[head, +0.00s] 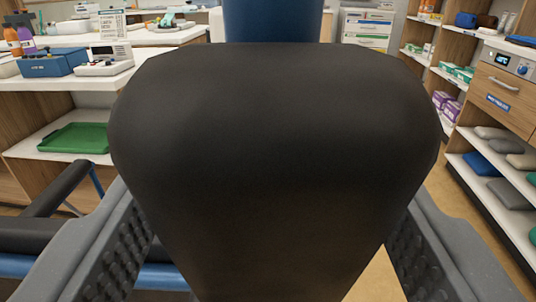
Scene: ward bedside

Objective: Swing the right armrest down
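A large black padded part (272,150), most likely the right armrest seen very close, fills the middle of the head view. It is broad at the top and narrows downward. My gripper (270,200) is open, with one grey ribbed finger at the lower left and one at the lower right of the pad. A strip of floor shows between the pad's lower part and the right finger. The pad hides the fingertips' inner edges, so I cannot tell whether they touch it. Another black padded bar (58,188) on a blue frame shows at the left.
A blue upright part (272,20) stands behind the pad. At the left is a counter with a blue box (52,63), and a green tray (75,138) lies on the shelf below. Shelves with cushions (480,163) and a wooden drawer (503,92) stand at the right.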

